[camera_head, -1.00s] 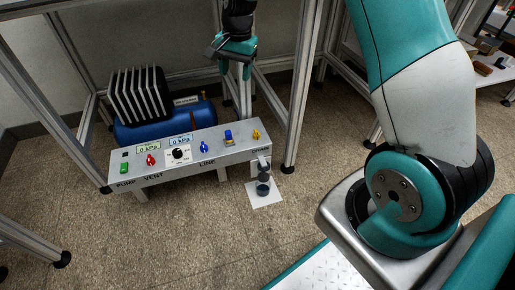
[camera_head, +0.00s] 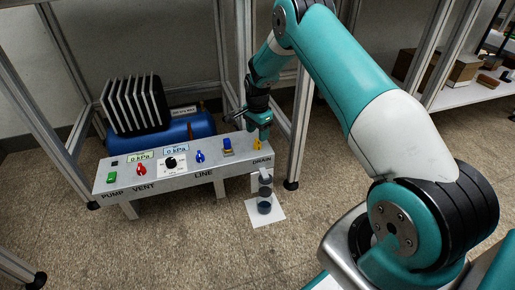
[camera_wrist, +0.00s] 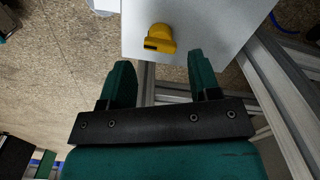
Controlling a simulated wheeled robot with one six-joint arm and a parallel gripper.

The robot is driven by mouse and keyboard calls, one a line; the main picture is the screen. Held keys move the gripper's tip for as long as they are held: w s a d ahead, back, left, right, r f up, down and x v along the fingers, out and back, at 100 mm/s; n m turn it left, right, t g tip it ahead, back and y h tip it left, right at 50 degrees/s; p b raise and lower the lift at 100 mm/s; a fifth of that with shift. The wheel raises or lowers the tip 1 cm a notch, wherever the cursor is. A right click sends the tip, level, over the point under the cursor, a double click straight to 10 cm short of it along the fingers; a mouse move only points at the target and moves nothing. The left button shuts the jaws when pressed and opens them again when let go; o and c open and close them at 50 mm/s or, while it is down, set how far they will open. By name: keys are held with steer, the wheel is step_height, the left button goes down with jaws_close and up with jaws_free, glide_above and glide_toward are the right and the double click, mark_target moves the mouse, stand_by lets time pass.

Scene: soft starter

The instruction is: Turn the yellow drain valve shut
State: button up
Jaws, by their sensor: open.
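The yellow drain valve (camera_head: 257,144) sits at the right end of the grey panel's top (camera_head: 213,163), above the DRAIN label. In the wrist view the valve (camera_wrist: 160,39) is a rounded yellow knob with a dark slot mark on its side. My gripper (camera_head: 263,134) is just above and beside the valve. In the wrist view its two teal fingers (camera_wrist: 160,80) are spread apart with nothing between them. The valve lies beyond the fingertips, roughly centred on the gap.
Frame posts rise close behind.

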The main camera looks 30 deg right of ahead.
mark_target(258, 144)
step_height(258, 144, down, 5)
steer(key=shift+f+b, duration=0.1)
steer(key=shift+b, duration=0.8)
steer(key=c, duration=0.7)
steer(key=shift+c, duration=0.2)
